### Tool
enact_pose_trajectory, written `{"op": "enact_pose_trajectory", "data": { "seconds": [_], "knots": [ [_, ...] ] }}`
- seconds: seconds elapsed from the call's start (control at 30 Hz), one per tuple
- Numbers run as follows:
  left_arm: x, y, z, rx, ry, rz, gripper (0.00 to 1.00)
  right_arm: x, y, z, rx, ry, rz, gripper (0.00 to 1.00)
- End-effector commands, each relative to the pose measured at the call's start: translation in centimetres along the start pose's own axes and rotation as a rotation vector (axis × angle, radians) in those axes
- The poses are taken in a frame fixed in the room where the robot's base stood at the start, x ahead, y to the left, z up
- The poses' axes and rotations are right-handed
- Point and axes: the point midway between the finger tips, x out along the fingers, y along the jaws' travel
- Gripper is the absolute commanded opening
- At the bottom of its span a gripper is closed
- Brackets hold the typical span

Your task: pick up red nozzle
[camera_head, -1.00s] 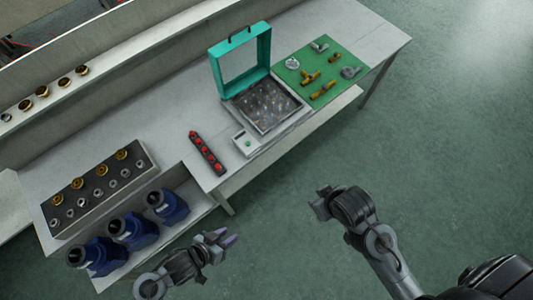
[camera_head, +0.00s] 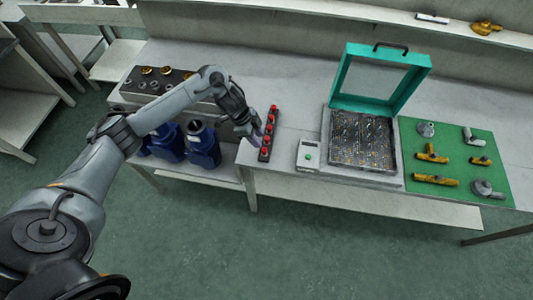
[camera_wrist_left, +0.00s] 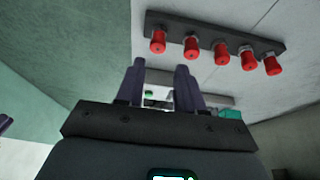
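Several red nozzles (camera_head: 266,141) stand in a row on a narrow dark rack (camera_head: 262,157) near the bench's front edge. In the left wrist view, the red nozzles (camera_wrist_left: 221,54) line the dark rack (camera_wrist_left: 208,32) across the upper right. My left gripper (camera_head: 257,138) is just left of the rack, with its fingertips close to the row. In the left wrist view, my left gripper (camera_wrist_left: 160,68) has its two dark fingers apart with nothing between them. I cannot tell whether a finger touches a nozzle. My right gripper is not in view.
Right of the rack are a small white box with a green button (camera_head: 309,156) and a teal-lidded case (camera_head: 393,104), lid up. A green mat (camera_head: 455,146) holds several fittings. Blue pumps (camera_head: 203,147) stand on the lower shelf, below a block of fittings (camera_head: 125,88).

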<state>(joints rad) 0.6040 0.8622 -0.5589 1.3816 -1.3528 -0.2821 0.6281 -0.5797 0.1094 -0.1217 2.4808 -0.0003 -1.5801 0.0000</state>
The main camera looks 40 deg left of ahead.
Motion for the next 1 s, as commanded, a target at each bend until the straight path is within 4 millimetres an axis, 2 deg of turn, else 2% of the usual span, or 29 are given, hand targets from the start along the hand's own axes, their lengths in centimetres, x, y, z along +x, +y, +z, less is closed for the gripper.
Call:
{"op": "enact_pose_trajectory", "data": {
  "seconds": [0.1, 0.43, 0.7, 0.83, 1.0],
  "knots": [
    [1.7, 0.1, 0.0, -0.002, 0.001, 0.002, 0.37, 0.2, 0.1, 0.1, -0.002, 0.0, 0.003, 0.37],
    [3.8, 0.2, 0.1, -0.001, 0.0, 0.002, 0.37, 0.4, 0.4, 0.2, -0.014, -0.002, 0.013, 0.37],
    [7.2, 0.4, 0.3, -0.001, 0.001, 0.002, 0.37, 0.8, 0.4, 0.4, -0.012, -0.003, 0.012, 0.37],
    [8.0, 0.4, 0.3, 0.0, 0.0, 0.001, 0.37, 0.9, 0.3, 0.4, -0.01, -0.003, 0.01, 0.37],
    [8.2, 0.4, 0.3, 0.001, 0.0, 0.0, 0.37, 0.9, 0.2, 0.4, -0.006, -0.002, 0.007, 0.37]
  ]
}}
